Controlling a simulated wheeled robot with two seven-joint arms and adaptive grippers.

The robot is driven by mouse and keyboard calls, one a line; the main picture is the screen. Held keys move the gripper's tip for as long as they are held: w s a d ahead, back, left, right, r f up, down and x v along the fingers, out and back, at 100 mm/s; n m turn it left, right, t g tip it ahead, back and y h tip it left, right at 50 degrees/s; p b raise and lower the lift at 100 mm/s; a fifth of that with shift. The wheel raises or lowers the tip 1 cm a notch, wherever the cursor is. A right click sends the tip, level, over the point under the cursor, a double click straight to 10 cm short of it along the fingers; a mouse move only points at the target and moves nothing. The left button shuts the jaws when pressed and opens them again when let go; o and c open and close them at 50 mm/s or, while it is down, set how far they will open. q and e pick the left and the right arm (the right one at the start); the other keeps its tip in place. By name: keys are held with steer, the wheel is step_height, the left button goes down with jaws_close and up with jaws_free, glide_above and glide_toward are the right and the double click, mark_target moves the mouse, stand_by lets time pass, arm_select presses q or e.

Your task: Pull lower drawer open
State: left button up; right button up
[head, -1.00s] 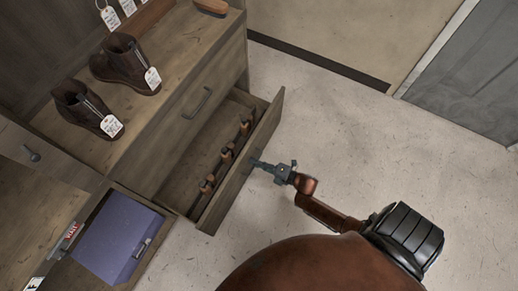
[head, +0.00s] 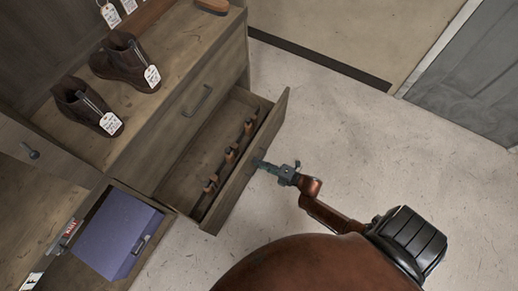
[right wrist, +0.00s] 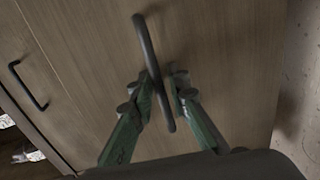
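The lower drawer (head: 232,193) of the wooden cabinet stands partly pulled out, and its inside shows. Several wooden-handled tools (head: 231,154) lie in a row in it. My right gripper (head: 265,165) is at the middle of the drawer front. In the right wrist view, the dark bar handle (right wrist: 146,48) runs between its two green fingers (right wrist: 162,92), which are closed on it. My left gripper is not in view.
The upper drawer, with its own handle (head: 197,101), is shut above. Brown boots (head: 124,62) with tags stand on the cabinet top (head: 176,58). A purple box (head: 112,236) is at lower left. The pale floor (head: 345,130) in front of the drawer is clear.

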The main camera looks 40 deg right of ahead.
steer(key=v, duration=1.2)
stand_by(0.5)
